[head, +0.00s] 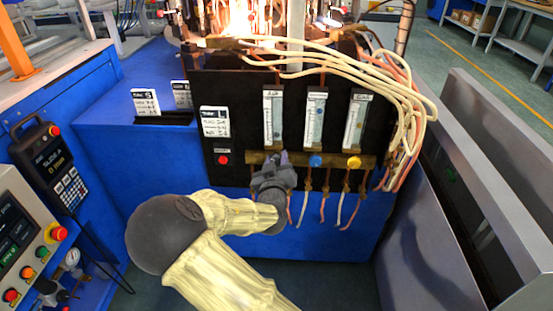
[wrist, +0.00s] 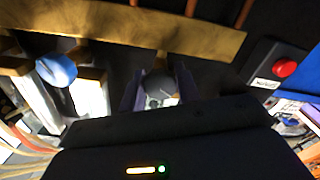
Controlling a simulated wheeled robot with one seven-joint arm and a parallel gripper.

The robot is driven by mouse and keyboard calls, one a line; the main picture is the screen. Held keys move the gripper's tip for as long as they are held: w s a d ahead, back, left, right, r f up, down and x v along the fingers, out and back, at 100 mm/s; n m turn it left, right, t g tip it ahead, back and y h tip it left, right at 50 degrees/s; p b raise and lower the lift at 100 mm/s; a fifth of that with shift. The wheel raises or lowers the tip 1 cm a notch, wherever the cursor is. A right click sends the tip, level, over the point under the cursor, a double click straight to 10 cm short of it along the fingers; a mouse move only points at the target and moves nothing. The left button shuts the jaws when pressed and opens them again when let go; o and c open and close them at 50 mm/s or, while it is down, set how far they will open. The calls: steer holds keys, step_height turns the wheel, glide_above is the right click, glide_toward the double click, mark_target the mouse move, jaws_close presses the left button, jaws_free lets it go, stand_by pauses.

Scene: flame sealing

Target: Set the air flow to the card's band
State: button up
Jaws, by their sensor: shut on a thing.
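The air flowmeter (head: 272,122) is the leftmost of three upright tubes on the black panel; its float reading is too small to tell. My gripper (head: 282,160) is at the brass bar just below this tube. In the wrist view my gripper (wrist: 160,92) is shut on a grey round knob (wrist: 158,82), with a finger on either side. In the head view the gripper hides this knob. A white card (head: 215,122) with handwritten lines is on the panel left of the tubes; its values are not legible to me.
A blue knob (head: 315,161) and a yellow knob (head: 353,162) sit right of my gripper on the brass bar (head: 334,162). A red button (head: 223,160) is to the left. Loose hoses (head: 410,110) arch over the right side. Flames burn above.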

steer(key=o, duration=1)
steer(key=shift+c, duration=0.2)
steer(key=shift+s, duration=0.1)
steer(key=s+a+p, duration=0.1)
steer(key=s+p, duration=0.4)
steer(key=s, duration=0.9)
steer(key=shift+s+r+p, duration=0.35)
steer(key=p, duration=0.2)
steer(key=shift+s+a+p, duration=0.2)
steer(key=shift+s+p, duration=0.1)
steer(key=shift+p, duration=0.05)
steer(key=shift+s+p, duration=0.1)
steer(key=shift+p, duration=0.3)
steer(key=shift+s+d+f+p, duration=0.2)
steer(key=shift+s+p, duration=0.25)
steer(key=shift+p, duration=0.8)
steer(key=shift+s+d+f+p, duration=0.15)
steer(key=shift+s+p, duration=0.25)
steer(key=shift+p, duration=0.85)
